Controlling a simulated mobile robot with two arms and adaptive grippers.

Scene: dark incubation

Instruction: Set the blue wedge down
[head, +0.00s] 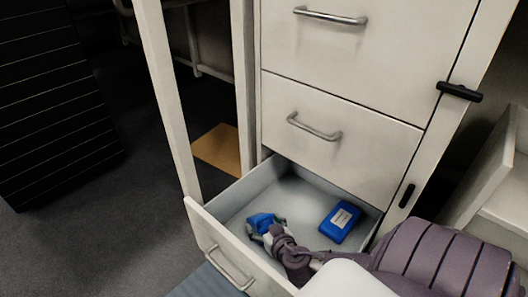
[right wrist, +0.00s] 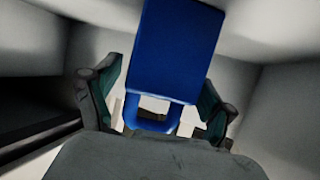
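My right gripper (head: 268,230) reaches down into the open drawer (head: 236,196). It is shut on the blue wedge (head: 262,221), which shows between its fingers near the drawer's left front side. In the right wrist view the blue wedge (right wrist: 175,50) stands large between the two fingers of the right gripper (right wrist: 160,105). A blue loop-like part shows at its lower end. Whether its underside touches the drawer floor is hidden. My left gripper is not in view.
A blue box with a white label (head: 340,221) lies in the drawer, right of my gripper. Two closed drawers (head: 340,125) with metal handles are above. Drawer floor is clear at the back left. An open cabinet part (head: 490,175) stands at the right.

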